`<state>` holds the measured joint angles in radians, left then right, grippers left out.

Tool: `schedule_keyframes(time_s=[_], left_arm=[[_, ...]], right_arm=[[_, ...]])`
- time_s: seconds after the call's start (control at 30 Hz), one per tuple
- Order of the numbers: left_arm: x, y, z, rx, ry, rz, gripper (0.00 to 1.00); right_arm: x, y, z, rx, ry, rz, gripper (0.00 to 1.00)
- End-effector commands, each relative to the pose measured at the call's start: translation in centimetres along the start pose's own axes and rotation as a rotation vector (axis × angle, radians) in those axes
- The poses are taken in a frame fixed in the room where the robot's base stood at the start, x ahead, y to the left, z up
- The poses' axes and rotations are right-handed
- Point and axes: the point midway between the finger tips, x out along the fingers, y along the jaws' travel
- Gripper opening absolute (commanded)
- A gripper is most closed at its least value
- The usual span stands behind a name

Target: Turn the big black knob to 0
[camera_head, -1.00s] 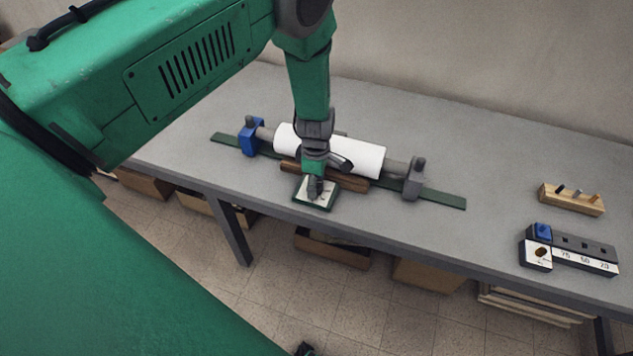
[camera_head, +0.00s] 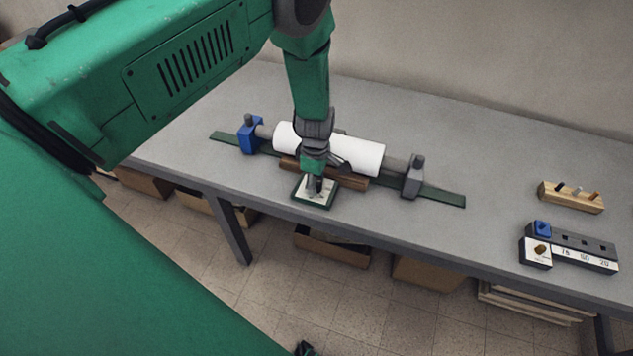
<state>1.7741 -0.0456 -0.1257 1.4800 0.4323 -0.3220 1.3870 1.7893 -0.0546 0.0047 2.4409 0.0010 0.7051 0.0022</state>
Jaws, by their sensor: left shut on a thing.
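The dial plate (camera_head: 327,199) is a small white-faced square with a dark green edge, near the front edge of the table. My left gripper (camera_head: 315,188) points down over its middle and is shut on the big black knob there. The fingers hide most of the knob, so its pointing direction and the marks cannot be read. My right gripper is not in view; only a small dark part shows at the bottom edge.
Behind the plate, a white roller (camera_head: 360,156) lies between a blue block (camera_head: 247,135) and a grey block (camera_head: 413,177), with a brown wooden bar (camera_head: 352,182) in front. A grey panel (camera_head: 590,262) with a blue knob and a wooden peg block (camera_head: 571,197) stand at the right. The table (camera_head: 480,150) is bare between.

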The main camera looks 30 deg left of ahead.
Motion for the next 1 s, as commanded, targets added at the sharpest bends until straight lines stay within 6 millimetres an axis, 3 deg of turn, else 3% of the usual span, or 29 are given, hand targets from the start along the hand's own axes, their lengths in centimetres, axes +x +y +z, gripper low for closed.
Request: schedule_keyframes(time_s=[1.0], left_arm=[[-0.1,0.4,-0.1,0.920,0.005,0.009,0.04]], right_arm=[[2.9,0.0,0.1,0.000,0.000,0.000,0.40]])
